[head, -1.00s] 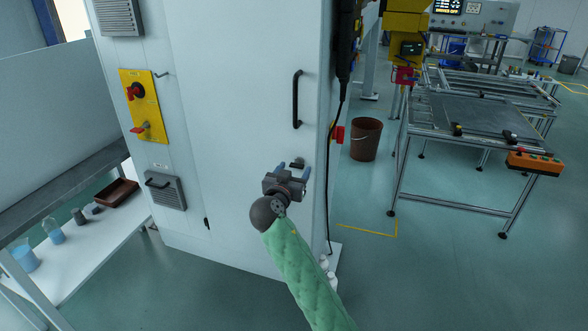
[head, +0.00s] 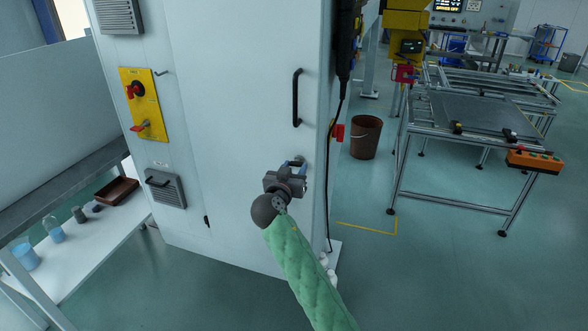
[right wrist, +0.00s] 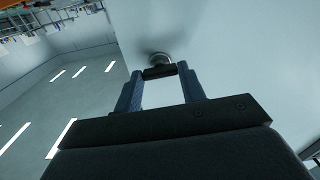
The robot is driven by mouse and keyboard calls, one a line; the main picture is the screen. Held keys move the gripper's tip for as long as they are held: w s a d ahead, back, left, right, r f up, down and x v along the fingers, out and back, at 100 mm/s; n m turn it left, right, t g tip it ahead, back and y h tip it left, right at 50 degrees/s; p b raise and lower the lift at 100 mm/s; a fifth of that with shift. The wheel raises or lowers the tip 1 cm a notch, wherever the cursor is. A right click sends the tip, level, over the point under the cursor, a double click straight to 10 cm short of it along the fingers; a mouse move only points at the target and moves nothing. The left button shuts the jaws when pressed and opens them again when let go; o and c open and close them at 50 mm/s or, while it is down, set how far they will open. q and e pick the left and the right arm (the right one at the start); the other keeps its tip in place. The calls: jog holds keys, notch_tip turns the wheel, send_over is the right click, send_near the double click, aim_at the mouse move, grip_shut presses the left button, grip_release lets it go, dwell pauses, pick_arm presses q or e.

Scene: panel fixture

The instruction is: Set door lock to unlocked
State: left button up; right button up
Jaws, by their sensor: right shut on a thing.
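The door lock is a small round metal fitting (right wrist: 159,58) with a dark bar-shaped knob (right wrist: 160,72) on the pale cabinet door (head: 240,90). My right gripper (head: 295,163) is at the door below the black handle, and its blue fingers are shut on the knob. In the right wrist view, the fingertips sit on either side of the knob's ends. In the head view the lock is mostly hidden by the gripper, and its setting cannot be read. My left gripper is not in view.
A black door handle (head: 297,97) stands out above the lock. A yellow plate with red switches (head: 141,105) is on the cabinet's left. A brown bin (head: 366,138) and a metal-framed table (head: 480,112) stand to the right. The floor in front is clear.

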jog(key=shift+n+p, duration=0.35)
jog(key=shift+n, duration=0.65)
jog(key=shift+r+n, duration=0.1)
jog(key=shift+n, duration=0.4)
jog(key=shift+n+p, duration=0.6)
jog(key=shift+n, duration=0.3)
jog(key=n+p, duration=0.4)
jog(key=n, duration=0.3)
jog(key=shift+n+p, duration=0.75)
jog(key=shift+n, duration=0.25)
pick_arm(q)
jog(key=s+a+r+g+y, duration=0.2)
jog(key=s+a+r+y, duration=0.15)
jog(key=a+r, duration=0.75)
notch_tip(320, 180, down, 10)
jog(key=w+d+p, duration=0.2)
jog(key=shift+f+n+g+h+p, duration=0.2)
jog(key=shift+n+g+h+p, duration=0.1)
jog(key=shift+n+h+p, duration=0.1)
pick_arm(e)
jog(key=n, duration=0.3)
jog(key=shift+a+n, duration=0.1)
jog(key=shift+n, duration=0.2)
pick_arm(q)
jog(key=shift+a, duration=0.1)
pick_arm(e)
jog(key=o, duration=1)
